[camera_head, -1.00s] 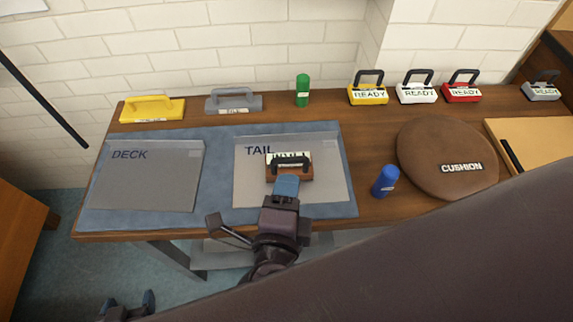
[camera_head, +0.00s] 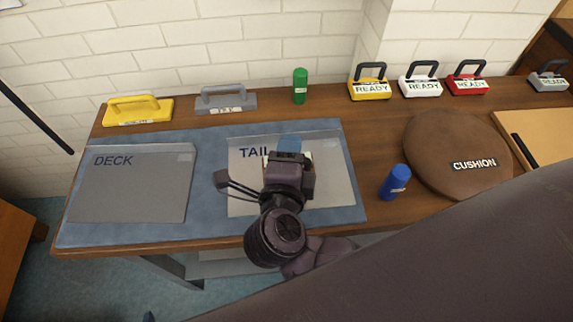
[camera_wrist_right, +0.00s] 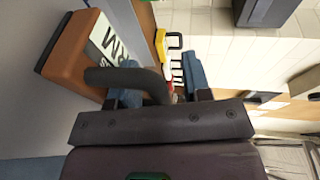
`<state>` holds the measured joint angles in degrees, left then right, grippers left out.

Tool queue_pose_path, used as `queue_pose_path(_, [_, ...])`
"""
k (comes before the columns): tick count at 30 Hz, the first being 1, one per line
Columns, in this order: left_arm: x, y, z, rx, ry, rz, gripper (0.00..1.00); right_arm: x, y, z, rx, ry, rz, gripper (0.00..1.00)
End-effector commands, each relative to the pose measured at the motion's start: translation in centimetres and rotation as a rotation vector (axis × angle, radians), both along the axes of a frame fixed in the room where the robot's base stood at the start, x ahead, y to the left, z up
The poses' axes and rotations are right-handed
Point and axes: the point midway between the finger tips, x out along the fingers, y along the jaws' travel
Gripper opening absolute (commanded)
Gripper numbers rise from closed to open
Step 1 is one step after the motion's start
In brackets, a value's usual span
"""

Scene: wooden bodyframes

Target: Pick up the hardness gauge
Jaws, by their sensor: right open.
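A brown block with a black arched handle stands on the grey TAIL panel (camera_head: 240,205). The right wrist view shows the brown block (camera_wrist_right: 72,48) large at the left, its white label only partly readable, so I cannot confirm it as the hardness gauge. My right gripper (camera_head: 289,146) is over the block and hides most of it in the head view. The right wrist view shows its blue-padded fingers (camera_wrist_right: 160,82) apart, with the black handle (camera_wrist_right: 130,77) reaching in front of the left finger; I cannot tell whether they touch. Only a tip of my left gripper (camera_head: 149,317) shows at the bottom edge.
A blue cylinder (camera_head: 394,182) and a brown round cushion (camera_head: 440,140) stand right of the mat. Yellow (camera_head: 140,111) and grey (camera_head: 224,101) handled blocks, a green cylinder (camera_head: 300,87) and several READY blocks line the back. The DECK panel (camera_head: 130,190) is bare.

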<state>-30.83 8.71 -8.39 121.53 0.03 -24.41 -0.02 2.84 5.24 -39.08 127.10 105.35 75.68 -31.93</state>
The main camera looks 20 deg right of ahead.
Motion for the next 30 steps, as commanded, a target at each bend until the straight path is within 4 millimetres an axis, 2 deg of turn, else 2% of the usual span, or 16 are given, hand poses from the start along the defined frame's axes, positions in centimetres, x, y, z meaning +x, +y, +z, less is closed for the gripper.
queue_pose_path(9, [1.0, -0.01, 0.82, 0.002, -0.026, -0.008, 0.73, 0.33, -0.21, 0.06, 0.0, -0.002, -0.001, 0.43])
queue_pose_path(15, [0.85, 0.06, 0.59, 0.003, -0.02, -0.007, 0.73, 0.31, -0.2, 0.04, 0.0, -0.001, 0.0, 0.12])
queue_pose_path(18, [0.66, 0.09, 0.45, 0.004, -0.015, -0.006, 0.73, 0.31, -0.2, 0.03, 0.0, -0.001, 0.0, 0.0])
queue_pose_path(30, [0.12, 0.17, 0.47, 0.003, -0.007, 0.001, 0.73, 0.32, -0.19, 0.44, 0.0, -0.004, 0.0, 0.0])
